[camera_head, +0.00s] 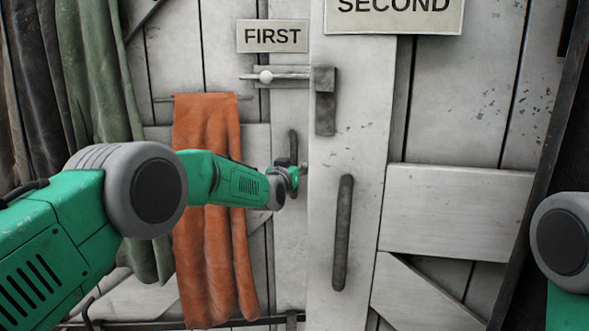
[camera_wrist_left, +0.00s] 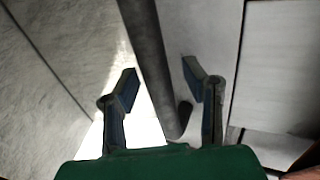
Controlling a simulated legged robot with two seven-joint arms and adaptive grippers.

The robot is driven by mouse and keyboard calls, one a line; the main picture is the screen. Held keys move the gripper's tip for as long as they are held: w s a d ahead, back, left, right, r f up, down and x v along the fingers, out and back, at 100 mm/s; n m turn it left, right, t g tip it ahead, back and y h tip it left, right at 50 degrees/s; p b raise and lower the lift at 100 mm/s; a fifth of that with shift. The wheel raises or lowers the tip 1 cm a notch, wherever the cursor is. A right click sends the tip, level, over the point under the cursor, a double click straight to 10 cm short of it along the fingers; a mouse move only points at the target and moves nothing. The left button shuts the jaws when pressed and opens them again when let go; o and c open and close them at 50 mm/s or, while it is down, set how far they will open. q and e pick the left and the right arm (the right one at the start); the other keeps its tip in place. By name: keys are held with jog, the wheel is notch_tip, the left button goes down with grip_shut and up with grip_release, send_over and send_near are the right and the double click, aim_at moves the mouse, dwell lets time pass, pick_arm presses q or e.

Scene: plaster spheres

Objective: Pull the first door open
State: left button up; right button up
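The first door (camera_head: 290,250) is a pale wooden door under the "FIRST" sign (camera_head: 272,37). Its dark upright handle (camera_head: 293,146) shows in the head view, its lower part hidden behind my left gripper (camera_head: 298,176). In the left wrist view the two fingers of my left gripper (camera_wrist_left: 160,88) stand apart. A dark bar handle (camera_wrist_left: 152,65) runs between them in the picture, with its lower end near the right finger. I see no firm contact with it. My right gripper is out of view.
The second door (camera_head: 345,140), under the "SECOND" sign (camera_head: 395,14), stands just right of my left gripper, with its own dark handle (camera_head: 343,232). A latch bolt (camera_head: 275,76) is above. An orange cloth (camera_head: 205,260) hangs behind my left arm, and green cloths (camera_head: 105,60) hang left.

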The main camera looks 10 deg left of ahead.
pick_arm(q)
jog(key=shift+s+r, duration=0.1)
jog(key=s+a, duration=0.2)
jog(key=s, duration=0.9)
jog(key=shift+s, duration=0.25)
